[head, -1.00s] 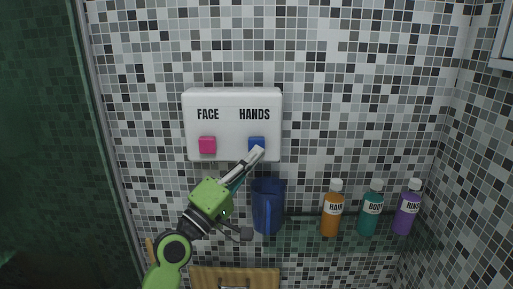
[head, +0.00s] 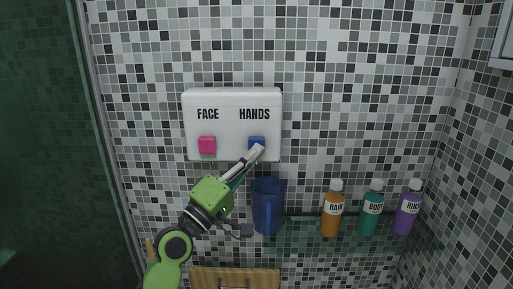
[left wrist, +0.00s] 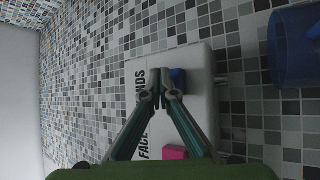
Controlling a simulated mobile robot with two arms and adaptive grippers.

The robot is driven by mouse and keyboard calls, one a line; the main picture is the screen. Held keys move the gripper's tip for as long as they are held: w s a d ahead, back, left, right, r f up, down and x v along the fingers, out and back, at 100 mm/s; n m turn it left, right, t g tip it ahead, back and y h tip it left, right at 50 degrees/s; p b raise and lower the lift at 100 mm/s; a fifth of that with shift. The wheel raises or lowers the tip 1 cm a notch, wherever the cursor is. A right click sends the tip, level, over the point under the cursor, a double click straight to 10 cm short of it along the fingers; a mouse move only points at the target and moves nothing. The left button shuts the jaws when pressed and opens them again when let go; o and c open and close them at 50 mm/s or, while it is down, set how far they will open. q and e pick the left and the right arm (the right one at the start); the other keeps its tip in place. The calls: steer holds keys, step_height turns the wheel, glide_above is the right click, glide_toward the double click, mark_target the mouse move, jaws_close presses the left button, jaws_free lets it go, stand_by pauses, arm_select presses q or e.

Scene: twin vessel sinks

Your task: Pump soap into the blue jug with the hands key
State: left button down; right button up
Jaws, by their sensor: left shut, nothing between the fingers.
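The white dispenser (head: 232,102) is on the tiled wall, with a pink key (head: 207,145) under FACE and a blue key (head: 256,142) under HANDS. My left gripper (head: 258,151) is shut and empty, its tips at the lower part of the blue key; I cannot tell whether they touch it. In the left wrist view the shut fingertips (left wrist: 162,92) are beside the blue key (left wrist: 178,78), with the pink key (left wrist: 174,152) lower. The blue jug (head: 268,205) stands upright below the HANDS side; it also shows in the left wrist view (left wrist: 290,50). My right gripper is not seen.
A glass shelf (head: 300,236) holds an orange HAIR bottle (head: 331,212), a teal BODY bottle (head: 370,216) and a purple RINSE bottle (head: 407,212) to the right of the jug. A wooden board (head: 255,277) is below. The wall above the dispenser is clear.

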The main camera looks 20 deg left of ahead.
arm_select(q)
steer(key=shift+w+a+b, duration=0.2)
steer(key=shift+w+b, duration=0.15)
steer(key=shift+w, duration=0.4)
stand_by(0.7)
steer(key=shift+s, duration=0.1)
steer(key=shift+s+d+p, duration=0.15)
steer(key=shift+s+p, duration=0.1)
steer(key=shift+s, duration=0.3)
steer(key=shift+s+d+p, duration=0.15)
steer(key=shift+s+p, duration=0.1)
steer(key=shift+s, duration=0.25)
steer(key=shift+s+d+p, duration=0.25)
steer(key=shift+s+p, duration=0.05)
steer(key=shift+s, duration=0.5)
steer(key=shift+s+d+p, duration=0.2)
steer(key=shift+s+p, duration=0.05)
steer(key=shift+s, duration=0.55)
steer(key=shift+s+d+p, duration=0.25)
steer(key=shift+s+p, duration=0.05)
steer(key=shift+s, duration=0.5)
steer(key=s, duration=0.2)
steer(key=s+d+p, duration=0.1)
steer(key=shift+s, duration=0.4)
